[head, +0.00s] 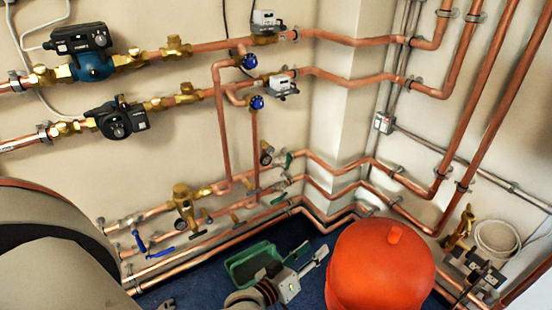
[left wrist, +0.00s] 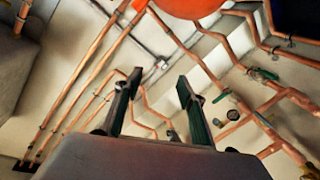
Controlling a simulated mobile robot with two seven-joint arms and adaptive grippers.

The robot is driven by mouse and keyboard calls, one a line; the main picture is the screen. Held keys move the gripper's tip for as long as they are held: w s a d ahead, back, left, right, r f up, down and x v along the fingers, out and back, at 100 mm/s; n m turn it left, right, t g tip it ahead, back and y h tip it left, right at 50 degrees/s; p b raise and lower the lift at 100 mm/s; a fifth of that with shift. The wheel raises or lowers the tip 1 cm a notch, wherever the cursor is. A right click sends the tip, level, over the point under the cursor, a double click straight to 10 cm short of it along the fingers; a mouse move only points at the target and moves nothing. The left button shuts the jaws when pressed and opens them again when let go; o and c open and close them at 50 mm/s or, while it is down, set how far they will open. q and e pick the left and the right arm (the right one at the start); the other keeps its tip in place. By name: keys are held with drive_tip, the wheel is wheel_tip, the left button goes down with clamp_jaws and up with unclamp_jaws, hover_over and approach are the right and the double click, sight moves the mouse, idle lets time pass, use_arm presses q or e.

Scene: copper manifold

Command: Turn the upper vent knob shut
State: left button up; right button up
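Two round blue knobs are on the copper pipes in the head view. The upper blue knob (head: 250,61) is below the top pipe run, and the lower blue knob (head: 257,102) is just beneath it. My left gripper (head: 310,255) is low in the head view, between the green tray and the red vessel, far below both knobs. Its two fingers are apart with nothing between them; in the left wrist view the gripper (left wrist: 158,80) is also open and empty. Neither blue knob can be made out in the left wrist view. My right gripper is not in view.
A red vessel (head: 381,268) stands right of my left gripper, and a green tray (head: 252,262) lies on the blue floor to its left. Two pumps (head: 88,55) (head: 120,118) sit on the left pipes. Lower copper pipes with valves run along the wall behind the gripper.

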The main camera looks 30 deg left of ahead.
use_arm(q)
drive_tip(key=w+a+r+n+t+y+b, duration=0.2)
drive_tip(key=w+a+r+n+y+b, duration=0.15)
drive_tip(key=w+a+n+y, duration=0.5)
drive_tip(key=w+a+r+n+t+y+b, duration=0.25)
drive_tip(key=w+a+r+n, duration=0.2)
drive_tip(key=w+n, duration=0.65)
drive_tip(key=n+g+y+b, duration=0.85)
drive_tip(key=n+g, duration=0.55)
drive_tip(key=n, duration=1.1)
approach(272, 152)
drive_tip(key=a, duration=0.2)
drive_tip(key=x, duration=0.6)
drive_tip(key=shift+w+d+f+b, duration=0.1)
drive_tip(key=shift+w+f+b, duration=0.1)
drive_tip(key=shift+w+b, duration=0.15)
drive_tip(key=shift+w+a+r, duration=0.2)
drive_tip(key=shift+w+a, duration=0.1)
drive_tip(key=shift+a, duration=0.15)
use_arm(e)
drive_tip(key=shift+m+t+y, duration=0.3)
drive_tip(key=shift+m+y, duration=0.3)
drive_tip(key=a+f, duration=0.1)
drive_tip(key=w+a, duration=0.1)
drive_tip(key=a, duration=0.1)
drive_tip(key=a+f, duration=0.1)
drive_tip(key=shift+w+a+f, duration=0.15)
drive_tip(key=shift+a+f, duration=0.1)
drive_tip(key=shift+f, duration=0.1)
